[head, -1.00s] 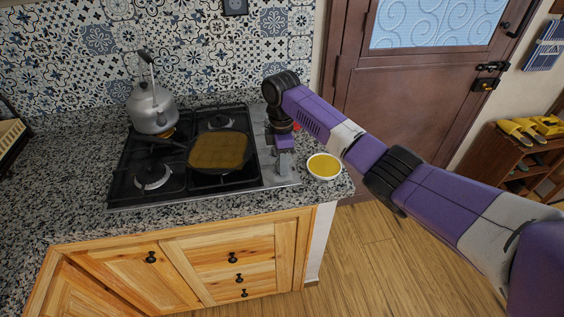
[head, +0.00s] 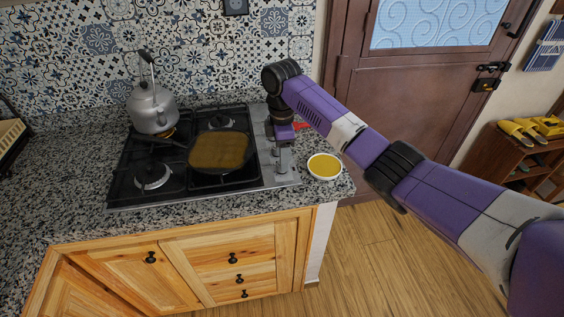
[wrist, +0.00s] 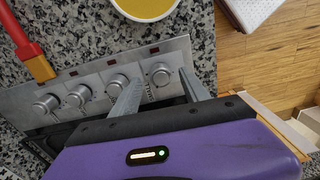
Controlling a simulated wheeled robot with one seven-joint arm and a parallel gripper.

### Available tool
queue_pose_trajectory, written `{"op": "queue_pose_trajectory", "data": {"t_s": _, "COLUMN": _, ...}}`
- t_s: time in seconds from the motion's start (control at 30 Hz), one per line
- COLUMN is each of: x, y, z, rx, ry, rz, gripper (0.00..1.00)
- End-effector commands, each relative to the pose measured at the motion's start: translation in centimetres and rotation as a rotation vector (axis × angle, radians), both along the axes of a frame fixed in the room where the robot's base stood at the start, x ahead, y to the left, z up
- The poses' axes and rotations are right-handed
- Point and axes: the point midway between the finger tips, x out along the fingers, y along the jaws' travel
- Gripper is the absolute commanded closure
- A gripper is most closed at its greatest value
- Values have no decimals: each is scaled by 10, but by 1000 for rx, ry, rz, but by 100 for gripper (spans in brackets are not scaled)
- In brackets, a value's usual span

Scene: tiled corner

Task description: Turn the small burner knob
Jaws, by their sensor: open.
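The stove's metal control strip (wrist: 95,72) carries a row of round silver knobs. In the wrist view, the rightmost knob (wrist: 160,73) lies between the two fingertips of my gripper (wrist: 159,80), which is open and empty. A second knob (wrist: 118,84) is just left of the left finger. Two more, a third knob (wrist: 79,94) and the leftmost knob (wrist: 46,103), are farther left. I cannot tell which knob serves the small burner, or whether a finger touches one. In the head view, my gripper (head: 283,152) is over the right side of the stove (head: 262,172), hiding part of the strip.
A white bowl of yellow liquid (head: 324,167) stands right of the strip, close to my gripper. A red-handled object (wrist: 32,48) lies on the granite counter beyond the knobs. A pan (head: 219,151) and a kettle (head: 152,109) stand on the burners. A tiled wall is behind.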

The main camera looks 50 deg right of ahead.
Motion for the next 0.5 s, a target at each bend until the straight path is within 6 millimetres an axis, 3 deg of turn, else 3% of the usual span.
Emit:
{"op": "queue_pose_trajectory", "data": {"t_s": 0.23, "x": 2, "y": -1, "z": 38, "rx": 0, "ry": -2, "rz": 2, "gripper": 46}}
{"op": "queue_pose_trajectory", "data": {"t_s": 0.5, "x": 1, "y": -1, "z": 52, "rx": 1, "ry": 1, "rz": 1, "gripper": 46}}
